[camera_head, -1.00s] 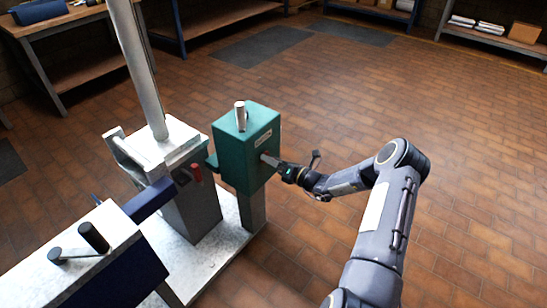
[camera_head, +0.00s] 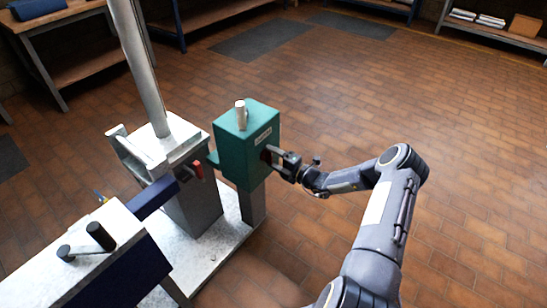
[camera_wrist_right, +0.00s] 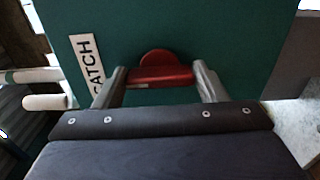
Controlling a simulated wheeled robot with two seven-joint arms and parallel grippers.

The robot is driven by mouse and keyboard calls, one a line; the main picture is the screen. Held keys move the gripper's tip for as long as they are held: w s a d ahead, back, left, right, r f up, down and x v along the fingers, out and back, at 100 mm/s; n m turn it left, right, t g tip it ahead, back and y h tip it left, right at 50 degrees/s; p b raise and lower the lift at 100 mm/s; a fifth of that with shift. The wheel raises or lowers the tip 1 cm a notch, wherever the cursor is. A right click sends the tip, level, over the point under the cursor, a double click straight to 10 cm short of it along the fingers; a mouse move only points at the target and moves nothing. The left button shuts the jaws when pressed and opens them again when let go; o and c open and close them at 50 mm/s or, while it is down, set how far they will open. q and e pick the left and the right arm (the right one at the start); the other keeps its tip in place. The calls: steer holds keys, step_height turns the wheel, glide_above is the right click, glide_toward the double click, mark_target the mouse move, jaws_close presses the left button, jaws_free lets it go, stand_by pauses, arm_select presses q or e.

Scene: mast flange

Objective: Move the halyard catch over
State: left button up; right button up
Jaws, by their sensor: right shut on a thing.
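The halyard catch is a red piece (camera_wrist_right: 160,76) on the side of a teal box (camera_head: 232,150), beside a white label (camera_wrist_right: 87,62) whose readable part says "CATCH". My right gripper (camera_head: 267,154) reaches the box from the right. In the right wrist view its two grey fingers (camera_wrist_right: 162,82) stand at either end of the red catch, shut on it. In the head view the fingers mostly hide the catch. My left gripper is not in view.
A white mast (camera_head: 139,65) rises from a grey block left of the box. A small red handle (camera_head: 197,171) sits between them. A silver peg (camera_head: 241,115) stands on the box. A console with black knobs is at lower left. Tiled floor at right is clear.

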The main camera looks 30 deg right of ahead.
steer(key=shift+m, duration=0.4)
steer(key=o, duration=1)
steer(key=p+v, duration=0.1)
steer(key=v, duration=0.7)
steer(key=shift+w, duration=0.1)
